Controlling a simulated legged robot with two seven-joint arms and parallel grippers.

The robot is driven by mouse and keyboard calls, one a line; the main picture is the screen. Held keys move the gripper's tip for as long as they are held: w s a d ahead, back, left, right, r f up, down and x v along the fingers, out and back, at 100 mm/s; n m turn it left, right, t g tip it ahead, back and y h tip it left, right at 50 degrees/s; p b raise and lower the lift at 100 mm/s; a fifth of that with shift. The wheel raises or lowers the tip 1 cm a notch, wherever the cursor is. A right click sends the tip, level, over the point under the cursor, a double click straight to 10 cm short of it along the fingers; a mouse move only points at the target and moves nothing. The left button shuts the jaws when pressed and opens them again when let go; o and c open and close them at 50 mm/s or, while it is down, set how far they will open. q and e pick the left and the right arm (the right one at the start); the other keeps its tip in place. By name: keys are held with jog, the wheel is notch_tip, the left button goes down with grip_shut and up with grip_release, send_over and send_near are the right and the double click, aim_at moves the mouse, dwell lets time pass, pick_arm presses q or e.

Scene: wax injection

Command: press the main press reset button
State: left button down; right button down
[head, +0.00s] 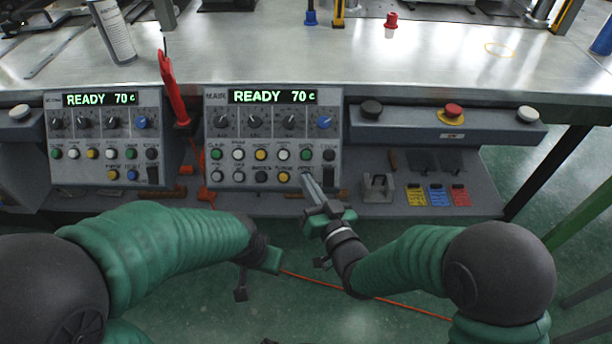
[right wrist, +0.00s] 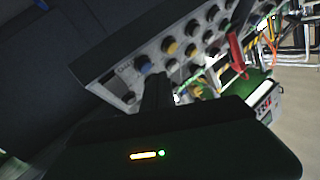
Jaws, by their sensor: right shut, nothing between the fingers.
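The main press panel (head: 273,138) is the right-hand of two grey control boxes; its display reads READY 70 c. Its lower button row shows white buttons, a black one and a yellow button (head: 284,177). The spot just right of the yellow button is covered by my right gripper (head: 307,180), so I cannot make out a reset button there. That gripper is shut and empty, its tips at the panel's lower edge; contact is unclear. The right wrist view shows its dark fingers (right wrist: 160,92) before the tilted panel (right wrist: 185,45). My left gripper (head: 265,258) hangs low, its jaws unclear.
A similar panel (head: 108,138) stands to the left, with a red-handled tool (head: 172,88) between them. To the right, a bar carries a red stop button (head: 453,110). Below it, a shelf (head: 380,210) holds coloured tags. The metal table (head: 270,50) extends behind.

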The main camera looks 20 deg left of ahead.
jog(key=s+r+p, duration=0.1)
jog(key=s, duration=0.1)
jog(key=s+d+r+p, duration=0.1)
jog(key=r, duration=0.1)
jog(key=shift+s+r, duration=0.1)
jog(key=shift+s, duration=0.25)
jog(key=shift+d, duration=0.1)
dwell(0.6)
